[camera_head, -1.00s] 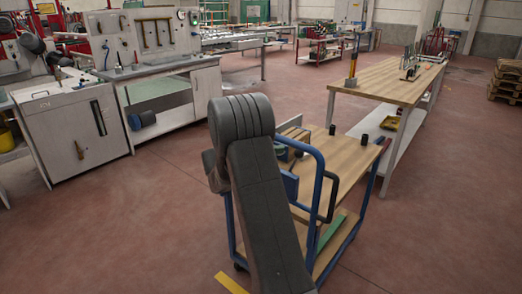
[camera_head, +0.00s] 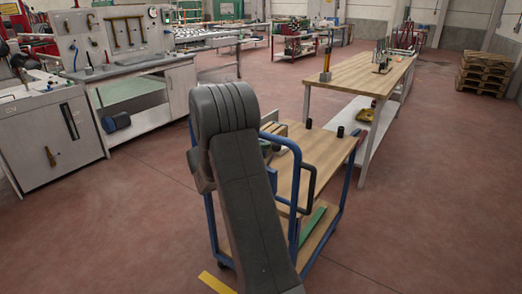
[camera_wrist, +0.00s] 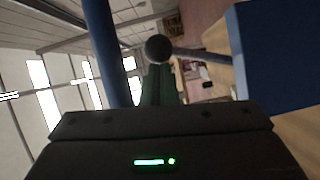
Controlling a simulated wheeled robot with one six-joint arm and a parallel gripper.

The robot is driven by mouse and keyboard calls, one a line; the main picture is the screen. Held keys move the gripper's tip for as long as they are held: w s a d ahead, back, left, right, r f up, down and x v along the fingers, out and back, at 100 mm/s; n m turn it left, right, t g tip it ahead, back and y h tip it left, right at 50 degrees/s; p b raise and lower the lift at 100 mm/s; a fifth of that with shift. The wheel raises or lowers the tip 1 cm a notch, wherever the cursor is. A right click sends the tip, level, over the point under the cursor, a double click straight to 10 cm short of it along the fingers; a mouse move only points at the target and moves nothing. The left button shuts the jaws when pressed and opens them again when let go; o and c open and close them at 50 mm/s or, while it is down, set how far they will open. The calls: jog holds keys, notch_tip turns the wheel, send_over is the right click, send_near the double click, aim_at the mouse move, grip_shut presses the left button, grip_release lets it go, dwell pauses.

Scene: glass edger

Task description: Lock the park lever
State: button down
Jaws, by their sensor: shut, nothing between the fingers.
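The blue-framed trolley (camera_head: 294,237) with wooden shelves stands just beyond my arm. In the wrist view a dark round knob (camera_wrist: 158,48) on a thin rod shows just past my fingertips; it looks like the park lever, but I cannot be sure. My gripper (camera_wrist: 161,75) is shut with nothing in it, its fingers pointing at the knob. I cannot tell whether they touch it. In the head view my arm hides my gripper and part of the trolley, and I cannot make out the lever there.
Blue posts (camera_wrist: 107,50) and a blue panel (camera_wrist: 285,50) flank the fingers closely. Two black cylinders stand on the trolley top. A wooden-topped workbench (camera_head: 352,75) stands behind it. A white machine cabinet (camera_head: 45,140) is at the left.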

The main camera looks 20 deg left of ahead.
jog(key=shift+s+d+f+b, duration=0.1)
jog(key=shift+d+f+b, duration=0.1)
jog(key=shift+b, duration=0.3)
jog(key=d+m+b, duration=0.1)
jog(key=b, duration=0.3)
jog(key=s+d+f+m+y+b, duration=0.1)
jog(key=d+b, duration=0.1)
jog(key=b, duration=0.2)
jog(key=d+f+m+y+b, duration=0.1)
jog(key=m+b, duration=0.1)
jog(key=b, duration=0.3)
jog(key=shift+s+d+g, duration=0.15)
jog(key=shift+s+g, duration=0.1)
jog(key=shift+g, duration=0.15)
jog(key=d+f+m+y+b, duration=0.1)
jog(key=m+b, duration=0.1)
jog(key=b, duration=0.3)
jog(key=s+d+f+m+y+b, duration=0.1)
jog(key=d+y+b, duration=0.1)
jog(key=b, duration=0.4)
jog(key=shift+s+d+f+m, duration=0.1)
jog(key=shift+d+f+m, duration=0.05)
jog(key=shift+f+m, duration=0.25)
jog(key=shift+r, duration=0.1)
